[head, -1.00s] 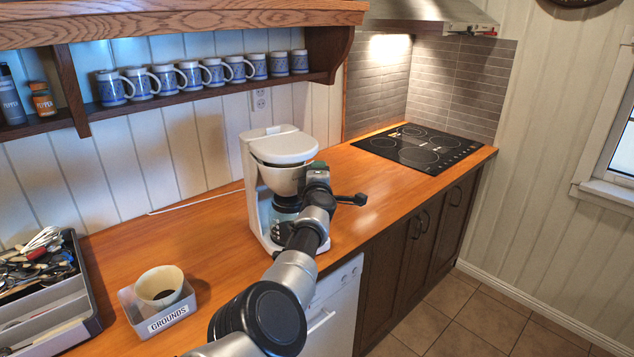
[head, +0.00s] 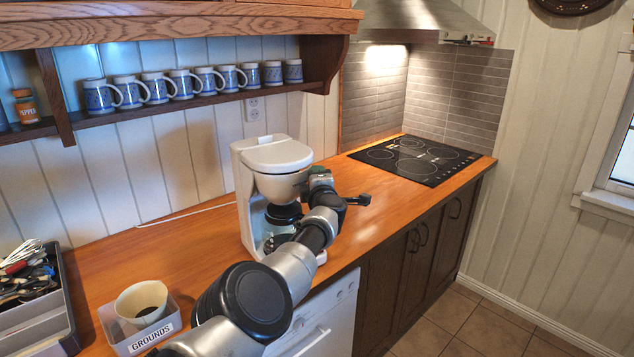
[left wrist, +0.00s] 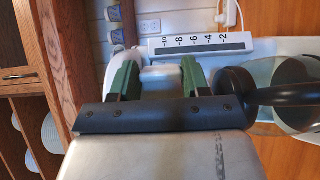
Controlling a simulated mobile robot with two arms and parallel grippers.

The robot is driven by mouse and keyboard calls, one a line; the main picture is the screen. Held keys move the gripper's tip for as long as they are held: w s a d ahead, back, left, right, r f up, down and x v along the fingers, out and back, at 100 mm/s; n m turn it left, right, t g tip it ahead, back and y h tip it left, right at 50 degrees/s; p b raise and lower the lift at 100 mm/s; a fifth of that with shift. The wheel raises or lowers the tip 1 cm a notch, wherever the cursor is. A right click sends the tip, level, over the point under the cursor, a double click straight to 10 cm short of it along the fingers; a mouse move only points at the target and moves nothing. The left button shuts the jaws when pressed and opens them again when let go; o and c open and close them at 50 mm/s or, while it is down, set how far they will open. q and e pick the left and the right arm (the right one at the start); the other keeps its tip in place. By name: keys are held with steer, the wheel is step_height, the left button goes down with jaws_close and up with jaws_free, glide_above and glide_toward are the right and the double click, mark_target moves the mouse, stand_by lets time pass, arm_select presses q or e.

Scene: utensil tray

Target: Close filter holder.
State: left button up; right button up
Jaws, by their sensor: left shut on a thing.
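The white coffee maker (head: 243,190) stands on the wooden counter. Its filter holder (head: 278,187) is the white basket below the lid and above the glass carafe (head: 279,222). It looks roughly in line under the lid; I cannot tell whether a small gap remains. My left gripper (head: 321,182) is at the right side of the holder. In the left wrist view, the green fingers of my left gripper (left wrist: 155,72) are shut on a white piece of the filter holder (left wrist: 160,75). A water scale (left wrist: 200,43) shows beyond them. My right gripper is out of view.
A "GROUNDS" box (head: 147,338) holding a paper filter (head: 139,300) stands at the front left, beside the utensil tray (head: 67,300). Several mugs (head: 185,84) line the shelf above. A black cooktop (head: 415,158) lies at the right. The counter between coffee maker and cooktop is clear.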

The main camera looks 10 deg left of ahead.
arm_select(q)
steer(key=shift+a, duration=0.1)
steer(key=o, duration=1)
steer(key=shift+w, duration=0.1)
steer(key=shift+o, duration=1.1)
steer(key=shift+w+a+f, duration=0.1)
steer(key=shift+w+f, duration=0.1)
steer(key=shift+w, duration=0.05)
steer(key=shift+s+r, duration=0.1)
steer(key=shift+r, duration=0.05)
